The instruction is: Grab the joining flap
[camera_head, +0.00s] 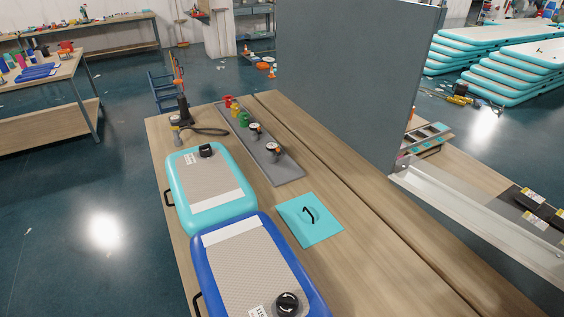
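A flat teal square piece (318,232) with a small black curved mark or strap on it lies on the wooden table, right of the inflatable tracks. It looks like the joining flap. A teal-edged inflatable track (212,185) with a beige top lies to its left. A blue-edged track (245,262) lies nearer, end to end with the teal one and touching or almost touching it. Each track has a black round valve or cap, and black handles show on their left sides. Neither of my grippers is in view.
A grey tray (287,175) with gauges and coloured fittings lies behind the flap. A black pump with a hose (184,112) stands at the table's far left. A tall grey panel (355,80) rises on the right. Bare table (385,260) lies right of the flap.

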